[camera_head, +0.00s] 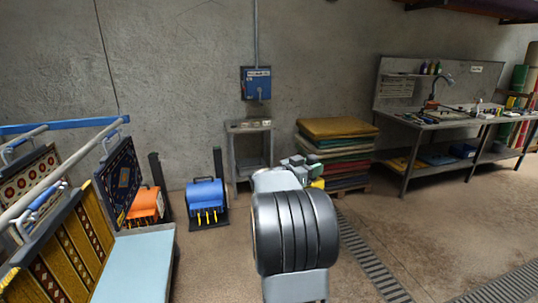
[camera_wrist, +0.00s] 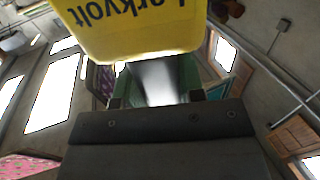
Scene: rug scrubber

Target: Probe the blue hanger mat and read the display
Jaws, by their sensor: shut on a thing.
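The blue hanger mat (camera_head: 122,180), dark blue with a patterned border, hangs on the rack at the left of the head view. My gripper (camera_head: 300,165) is out in front of my arm, near the middle of that view and well to the right of the mat. It is shut on a yellow meter (camera_head: 318,183), mostly hidden behind my arm. In the wrist view the yellow meter (camera_wrist: 130,25) fills the top, with upside-down lettering ending in "orkvolt". Its display does not show in either view.
Other rugs hang on the rack (camera_head: 65,195) at left. An orange machine (camera_head: 146,205) and a blue machine (camera_head: 206,195) stand by the wall. A small stand (camera_head: 249,127), a rug stack (camera_head: 337,130) and a workbench (camera_head: 450,120) line the wall. The right floor is clear.

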